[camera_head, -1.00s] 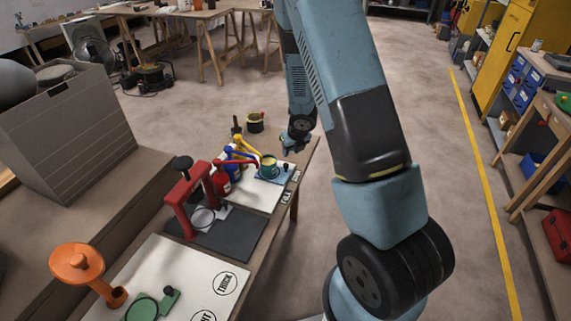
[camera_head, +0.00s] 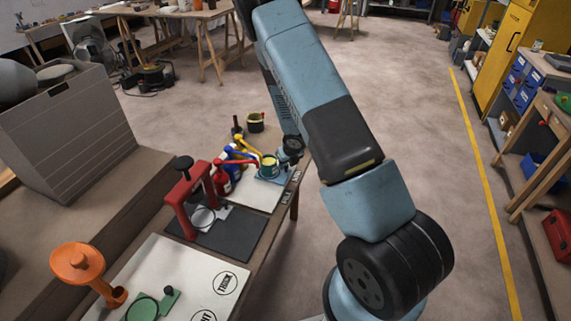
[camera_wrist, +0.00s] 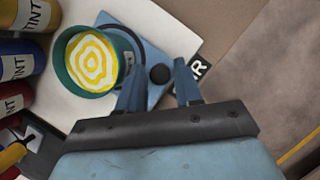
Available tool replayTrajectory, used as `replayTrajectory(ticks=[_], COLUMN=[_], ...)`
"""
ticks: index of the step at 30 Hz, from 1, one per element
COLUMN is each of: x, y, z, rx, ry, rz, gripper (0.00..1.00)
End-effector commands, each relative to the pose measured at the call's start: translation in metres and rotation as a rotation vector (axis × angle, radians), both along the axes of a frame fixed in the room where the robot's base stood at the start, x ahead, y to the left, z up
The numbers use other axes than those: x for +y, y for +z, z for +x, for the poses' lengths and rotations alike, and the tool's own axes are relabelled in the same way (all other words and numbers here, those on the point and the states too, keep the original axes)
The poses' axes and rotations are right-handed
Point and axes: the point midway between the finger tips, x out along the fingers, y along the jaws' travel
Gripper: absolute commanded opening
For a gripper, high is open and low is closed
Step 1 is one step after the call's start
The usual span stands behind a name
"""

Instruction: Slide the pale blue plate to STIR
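The pale blue plate (camera_head: 284,180) lies on a white board at the far end of the bench; it also shows in the wrist view (camera_wrist: 152,39). A teal cup (camera_head: 269,166) with yellow and white swirls stands on it, beside a black ring in the wrist view. A black knob (camera_wrist: 160,74) sticks up from the plate. My gripper (camera_wrist: 158,69) is open, its two blue fingers on either side of the knob with visible gaps. A label ending in R (camera_wrist: 199,68) is partly hidden behind the right finger.
Tint bottles in red (camera_head: 221,180), blue (camera_head: 234,169) and yellow stand left of the cup. A red press frame (camera_head: 181,214) stands on a dark mat nearer me. A green plate (camera_head: 143,308) and an orange stand (camera_head: 78,264) are nearest. Open floor lies right of the bench.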

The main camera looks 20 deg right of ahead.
Motion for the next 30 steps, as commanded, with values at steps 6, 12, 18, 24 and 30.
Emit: replayTrajectory(ticks=[6, 12, 18, 24, 30], x=[0.0002, 0.0, -0.0001, -0.0002, -0.0003], y=[-0.0021, -0.0019, -0.0019, -0.0019, -0.0018], z=[0.0013, 0.0011, 0.001, 0.001, 0.0009], rx=[-0.001, 0.0, 0.0, 0.0, 0.0], ry=[0.0, 0.0, 0.0, 0.0, 0.0], rz=[0.0, 0.0, 0.0, 0.0, -0.001], gripper=[0.35, 0.28, 0.09, 0.0, 0.0])
